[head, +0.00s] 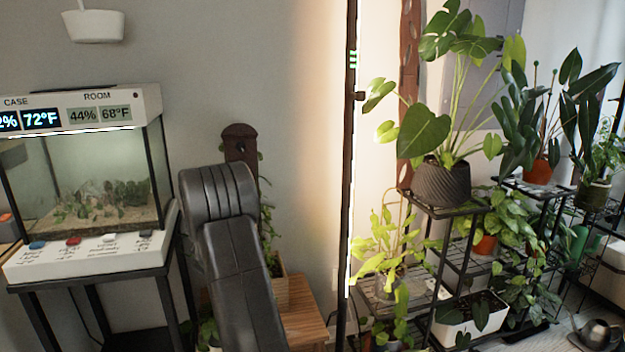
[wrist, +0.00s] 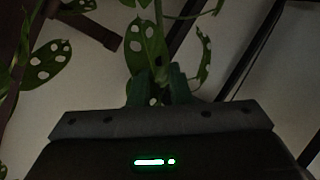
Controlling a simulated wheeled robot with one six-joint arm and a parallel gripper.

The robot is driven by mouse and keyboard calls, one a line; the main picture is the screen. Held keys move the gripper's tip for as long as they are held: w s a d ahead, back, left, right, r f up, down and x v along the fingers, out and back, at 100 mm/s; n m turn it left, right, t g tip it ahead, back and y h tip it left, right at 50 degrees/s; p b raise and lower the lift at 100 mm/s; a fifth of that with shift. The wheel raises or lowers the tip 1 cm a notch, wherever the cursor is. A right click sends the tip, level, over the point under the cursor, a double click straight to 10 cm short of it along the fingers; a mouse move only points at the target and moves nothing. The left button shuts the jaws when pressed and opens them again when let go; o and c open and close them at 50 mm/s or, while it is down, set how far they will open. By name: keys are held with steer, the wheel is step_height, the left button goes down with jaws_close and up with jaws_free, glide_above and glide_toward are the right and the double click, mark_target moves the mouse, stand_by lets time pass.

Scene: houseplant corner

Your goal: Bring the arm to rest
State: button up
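My dark grey arm (head: 235,270) rises from the bottom of the head view, bent at a rounded joint, in front of the wall between the glass case and the plant stand. My gripper (wrist: 160,85) does not show in the head view. In the wrist view its dark body spans the bottom with green lights lit, and two dark finger shapes stand close together at the middle. It is too dark to tell whether they touch. Leaves with holes (wrist: 146,45) hang just beyond them; I cannot tell whether any touches the fingers.
A glass case (head: 90,185) with readouts stands on a black stand at left, with a white button panel (head: 85,255) in front. A wooden stool (head: 305,315) is behind my arm. A lit pole (head: 350,180) and a black plant stand (head: 445,210) with several pots fill the right.

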steer(key=x, duration=0.3)
steer(key=shift+w, duration=0.15)
stand_by(0.3)
